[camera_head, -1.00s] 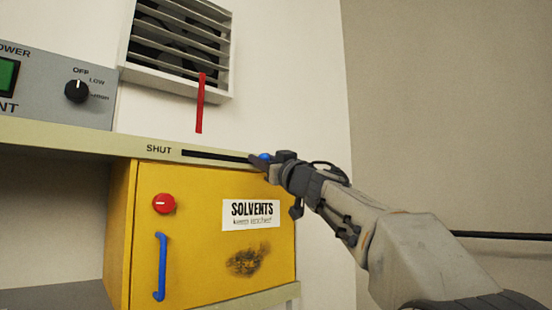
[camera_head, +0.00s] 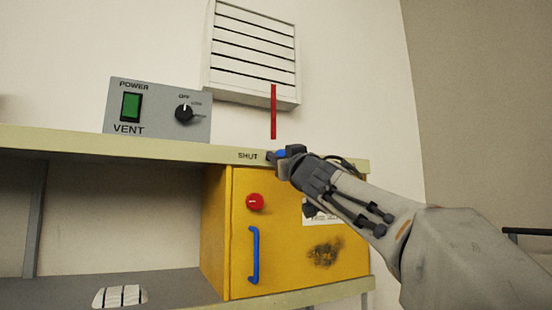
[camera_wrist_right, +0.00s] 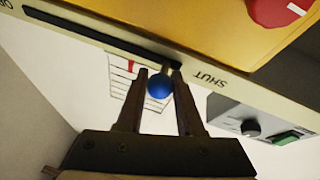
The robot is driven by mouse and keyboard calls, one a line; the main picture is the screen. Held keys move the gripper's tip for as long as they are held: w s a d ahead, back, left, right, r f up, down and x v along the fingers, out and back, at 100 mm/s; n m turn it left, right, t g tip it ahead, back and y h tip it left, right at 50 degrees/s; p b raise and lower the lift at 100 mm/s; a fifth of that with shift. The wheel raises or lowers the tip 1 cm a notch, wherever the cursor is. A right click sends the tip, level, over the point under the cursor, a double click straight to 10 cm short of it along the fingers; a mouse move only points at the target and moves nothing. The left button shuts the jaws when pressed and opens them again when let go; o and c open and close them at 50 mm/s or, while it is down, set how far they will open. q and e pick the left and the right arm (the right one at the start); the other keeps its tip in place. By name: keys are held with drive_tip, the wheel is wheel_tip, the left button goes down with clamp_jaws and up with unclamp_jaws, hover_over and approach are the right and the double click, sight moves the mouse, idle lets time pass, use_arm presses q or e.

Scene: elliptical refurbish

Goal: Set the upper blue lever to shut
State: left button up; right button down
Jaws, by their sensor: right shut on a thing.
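The upper blue lever shows as a small blue knob (camera_head: 281,154) on the front edge of the shelf, close beside the SHUT label (camera_head: 248,156). In the right wrist view the round blue knob (camera_wrist_right: 159,86) sits between the two fingers of my right gripper (camera_wrist_right: 160,80), at the SHUT end of the dark slot (camera_wrist_right: 95,41). My right gripper (camera_head: 281,155) is shut on the lever and partly hides it in the head view. The slot is hidden behind the gripper in the head view. My left gripper is not in view.
Above is a wall vent (camera_head: 253,48) with flat, closed slats and a red strip (camera_head: 274,112). A grey VENT box (camera_head: 155,110) stands on the shelf (camera_head: 110,146). Below is a yellow cabinet (camera_head: 290,285) with a red knob (camera_head: 255,201) and blue handle (camera_head: 253,255).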

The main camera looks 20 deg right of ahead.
drive_tip(key=shift+a, duration=0.2)
drive_tip(key=c, duration=0.6)
unclamp_jaws()
drive_tip(key=shift+o, duration=0.3)
drive_tip(key=shift+s+a, duration=0.1)
drive_tip(key=b+v, duration=0.2)
drive_tip(key=v, duration=0.8)
drive_tip(key=shift+s, duration=0.2)
drive_tip(key=shift+f, duration=0.1)
